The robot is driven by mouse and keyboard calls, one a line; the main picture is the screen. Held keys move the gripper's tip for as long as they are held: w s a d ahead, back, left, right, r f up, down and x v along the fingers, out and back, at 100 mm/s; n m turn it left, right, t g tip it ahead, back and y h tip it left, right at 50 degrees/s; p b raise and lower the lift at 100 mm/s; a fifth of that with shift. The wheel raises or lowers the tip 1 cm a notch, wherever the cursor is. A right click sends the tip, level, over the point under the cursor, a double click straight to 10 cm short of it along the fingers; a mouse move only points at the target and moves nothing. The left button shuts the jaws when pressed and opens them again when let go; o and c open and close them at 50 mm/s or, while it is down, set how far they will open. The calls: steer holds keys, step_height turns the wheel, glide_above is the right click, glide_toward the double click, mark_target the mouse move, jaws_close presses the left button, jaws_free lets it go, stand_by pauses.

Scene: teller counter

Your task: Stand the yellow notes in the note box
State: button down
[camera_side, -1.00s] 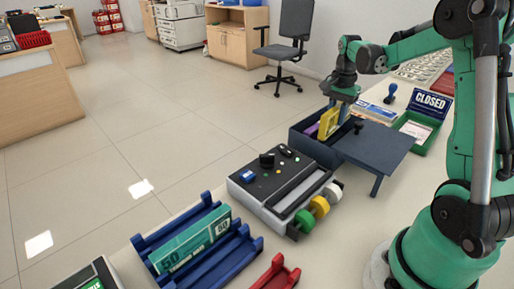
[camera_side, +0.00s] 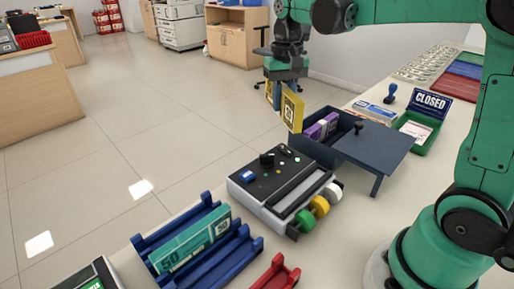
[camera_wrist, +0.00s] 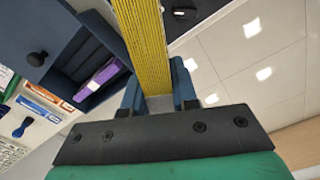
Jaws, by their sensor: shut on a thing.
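The yellow notes (camera_side: 291,110) are a thick bundle held on edge, tilted, in the air above and left of the open dark blue box (camera_side: 312,154). My gripper (camera_side: 284,88) is shut on them from above. In the wrist view the yellow bundle (camera_wrist: 146,40) runs up from between my fingers (camera_wrist: 158,97). The dark blue box has a purple bundle (camera_side: 322,126) inside and also shows in the wrist view (camera_wrist: 72,62). A blue slotted rack (camera_side: 238,250) at the front holds a teal bundle (camera_side: 190,247) marked 50 on edge.
A grey machine (camera_side: 275,185) with coloured rolls (camera_side: 320,206) stands between the box and the rack. A dark blue flat top (camera_side: 376,145) extends right of the box. A red rack (camera_side: 277,274) stands at the front. A green tray (camera_side: 417,130) sits at right.

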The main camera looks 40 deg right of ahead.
steer(key=s+d+f+m, duration=0.2)
steer(key=d+f+m, duration=0.1)
steer(key=d+m, duration=0.3)
steer(key=s+d+f+m, duration=0.3)
steer(key=d+m, duration=0.3)
steer(key=d, duration=0.4)
steer(key=shift+s+d+f+m, duration=0.35)
steer(key=shift+d+f+m, duration=0.05)
steer(key=shift+f, duration=0.35)
steer(key=shift+f, duration=0.1)
steer(key=shift+f, duration=2.8)
steer(key=c, duration=0.6)
jaws_free()
steer(key=shift+s, duration=0.1)
